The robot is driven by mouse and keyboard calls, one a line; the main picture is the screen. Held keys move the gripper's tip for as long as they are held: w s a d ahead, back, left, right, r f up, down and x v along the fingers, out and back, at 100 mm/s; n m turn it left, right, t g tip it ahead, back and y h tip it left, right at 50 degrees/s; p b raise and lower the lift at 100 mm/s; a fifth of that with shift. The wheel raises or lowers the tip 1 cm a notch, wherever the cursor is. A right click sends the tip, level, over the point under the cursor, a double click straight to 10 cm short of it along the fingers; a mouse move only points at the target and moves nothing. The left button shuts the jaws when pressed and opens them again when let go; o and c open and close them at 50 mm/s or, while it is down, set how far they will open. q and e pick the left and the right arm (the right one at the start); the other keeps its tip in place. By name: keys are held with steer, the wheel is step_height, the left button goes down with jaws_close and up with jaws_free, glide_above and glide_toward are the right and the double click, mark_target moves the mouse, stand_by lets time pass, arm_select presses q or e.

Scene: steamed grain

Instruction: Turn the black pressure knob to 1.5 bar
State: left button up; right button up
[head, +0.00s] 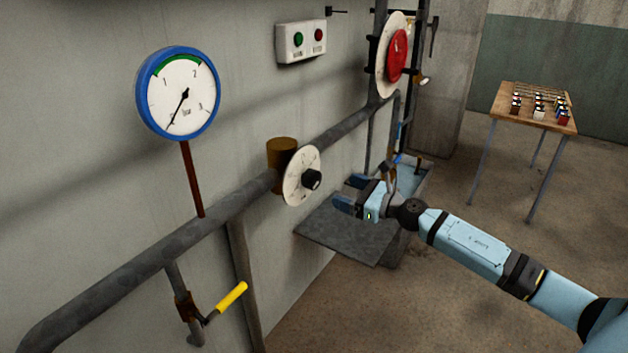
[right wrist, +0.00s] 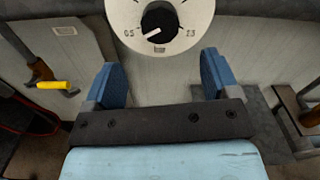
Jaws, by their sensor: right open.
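The black pressure knob (head: 311,180) sits at the centre of a round white dial plate (head: 297,188) on the wall pipe. In the right wrist view the knob (right wrist: 160,22) is at the top, with "0.5" at its left and a higher number at its right. A white mark on the knob points to the lower left, near the 0.5 side. My right gripper (head: 348,193) is open and empty, a short way off the knob. In the right wrist view its blue fingers (right wrist: 163,70) stand apart below the knob, not touching it. My left gripper is not in view.
A blue-rimmed gauge (head: 197,108) hangs at upper left, its needle pointing low left near zero. A yellow-handled valve (head: 232,296) is below the pipe (head: 110,287). A button box (head: 301,42) and red wheel (head: 397,55) are above. A wooden table (head: 511,118) stands far right.

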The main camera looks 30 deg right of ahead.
mark_target(317, 181)
steer(key=p+x, duration=0.2)
steer(key=x, duration=0.8)
steer(key=shift+w+a, duration=0.1)
steer(key=shift+w, duration=0.1)
steer(key=c, duration=0.9)
